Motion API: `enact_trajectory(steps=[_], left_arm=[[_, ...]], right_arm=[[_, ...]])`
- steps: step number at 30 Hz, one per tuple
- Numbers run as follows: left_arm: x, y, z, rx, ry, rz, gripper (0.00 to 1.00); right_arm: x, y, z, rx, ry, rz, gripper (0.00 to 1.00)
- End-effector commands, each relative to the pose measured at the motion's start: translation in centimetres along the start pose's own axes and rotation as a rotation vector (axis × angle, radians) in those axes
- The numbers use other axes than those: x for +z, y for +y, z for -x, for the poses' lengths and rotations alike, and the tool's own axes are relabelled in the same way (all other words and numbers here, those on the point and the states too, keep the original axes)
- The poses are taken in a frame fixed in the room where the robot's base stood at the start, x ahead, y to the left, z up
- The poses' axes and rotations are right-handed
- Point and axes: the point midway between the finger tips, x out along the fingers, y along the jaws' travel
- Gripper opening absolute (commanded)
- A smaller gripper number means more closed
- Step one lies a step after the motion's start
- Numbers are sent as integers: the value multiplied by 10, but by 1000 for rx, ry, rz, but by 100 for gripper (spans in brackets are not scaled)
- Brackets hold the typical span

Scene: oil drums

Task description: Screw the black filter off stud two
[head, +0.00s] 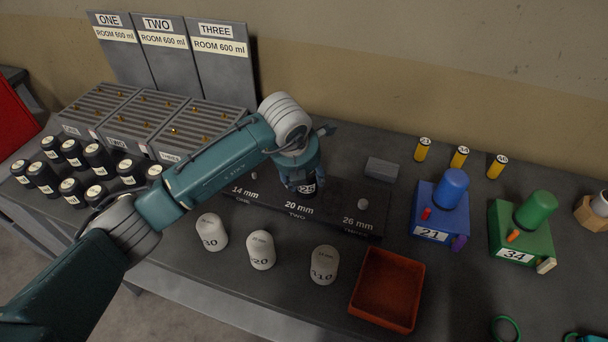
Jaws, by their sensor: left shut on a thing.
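The black filter (308,188) sits at the middle place of the dark stud block, above the label "20 mm TWO". Only its lower part with a pale number patch shows; my left gripper hides the rest. My left gripper (303,184) comes down on it from above and is shut on it. Stud two itself is hidden under the filter. The stud block (335,217) also carries "14 mm ONE" on the left and "26 mm THREE" on the right, each with a small pale stud showing.
White canisters marked 30 (212,232), 20 (261,250) and 10 (323,266) stand in front of the block. A red-brown tray (419,290) lies right of them. Blue (440,213) and green (522,232) units stand right. Several black cylinders (99,160) stand left by grey racks.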

Motion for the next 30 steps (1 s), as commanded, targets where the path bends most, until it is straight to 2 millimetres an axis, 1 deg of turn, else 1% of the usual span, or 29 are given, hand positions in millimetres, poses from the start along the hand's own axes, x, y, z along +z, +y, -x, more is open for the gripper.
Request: enact_trajectory(steps=[1, 6, 9, 12, 18, 21, 23, 27, 30], left_arm=[[4, -7, 1, 17, -12, 56, 16], [5, -9, 1, 114, -7, 295, 16], [5, -9, 2, 148, -5, 385, 16], [6, -9, 4, 161, -5, 417, 16], [6, -9, 5, 161, -5, 417, 16], [6, -10, 4, 175, -5, 455, 16], [7, -12, 3, 203, -5, 523, 16], [8, -13, 1, 293, 2, 749, 16], [8, -12, 2, 344, 7, 872, 16]], right_arm=[[0, 0, -4, 0, 0, 0, 40], [1, 0, -13, 0, 1, 0, 40], [1, 0, -16, 0, 1, 1, 40], [1, 0, -16, 0, 1, 1, 40], [1, 0, -15, 0, 1, 1, 40], [1, -1, -19, 0, 1, 1, 40], [1, -1, -24, -1, 1, 1, 40], [2, -2, -38, -1, 1, 0, 40], [3, -3, -43, -2, 1, 0, 40]])
